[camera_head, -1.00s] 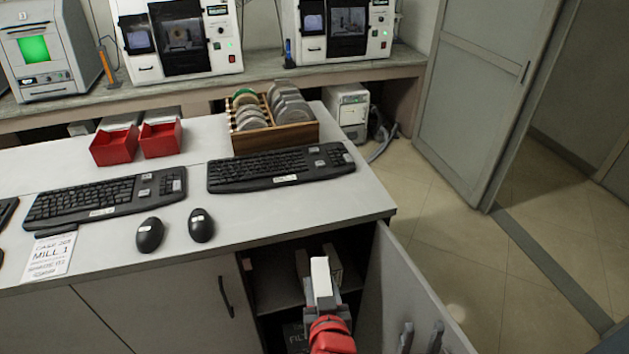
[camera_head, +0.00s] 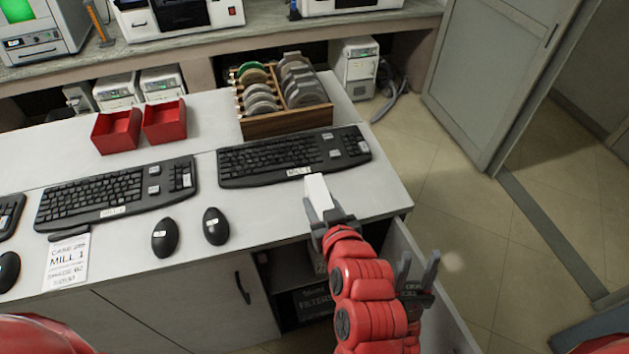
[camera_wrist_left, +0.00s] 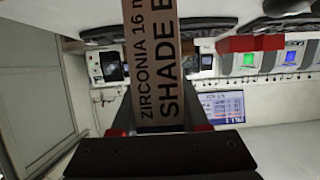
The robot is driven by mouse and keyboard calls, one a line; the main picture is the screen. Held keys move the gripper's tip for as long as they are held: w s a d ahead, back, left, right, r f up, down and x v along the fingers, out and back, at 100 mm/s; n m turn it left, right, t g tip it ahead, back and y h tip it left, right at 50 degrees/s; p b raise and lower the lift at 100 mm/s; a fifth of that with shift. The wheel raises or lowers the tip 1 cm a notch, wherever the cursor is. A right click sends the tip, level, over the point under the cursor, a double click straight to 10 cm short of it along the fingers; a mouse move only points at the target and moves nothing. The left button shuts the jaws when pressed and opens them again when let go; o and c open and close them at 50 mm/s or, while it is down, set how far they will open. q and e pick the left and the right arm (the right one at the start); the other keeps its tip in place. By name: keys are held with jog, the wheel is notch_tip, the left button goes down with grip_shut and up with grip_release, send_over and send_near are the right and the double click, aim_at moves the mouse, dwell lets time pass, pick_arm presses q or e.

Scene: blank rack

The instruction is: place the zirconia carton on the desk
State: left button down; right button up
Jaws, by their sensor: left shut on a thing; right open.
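The zirconia carton (camera_head: 318,190) shows as a small white block in the head view. In the left wrist view the carton (camera_wrist_left: 158,65) is a brown face lettered "ZIRCONIA 16 m" and "SHADE B", cut off by the frame. My left gripper (camera_head: 331,216) is shut on its near end and holds it over the front right part of the white desk (camera_head: 376,192), just in front of the right keyboard. I cannot tell whether the carton touches the desk. My right gripper (camera_head: 418,268) is open and empty, right of the left arm, by the open cabinet door.
The right keyboard (camera_head: 290,158) and a wooden disc rack (camera_head: 288,124) stand behind the carton. Two mice (camera_head: 216,226) lie to its left. Red trays (camera_head: 165,121) sit further back. The open cabinet door (camera_head: 400,250) juts out below the desk. The desk's right front corner is bare.

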pick_arm(q)
jog(key=b+x, duration=0.1)
jog(key=x, duration=0.2)
jog(key=b+x, duration=0.2)
jog(key=x, duration=0.2)
jog(key=d+b+x, duration=0.1)
jog(key=x, duration=0.2)
jog(key=shift+w+f, duration=0.35)
jog(key=shift+f, duration=0.15)
jog(key=shift+r, duration=0.1)
jog(key=shift+c, duration=2)
grip_release()
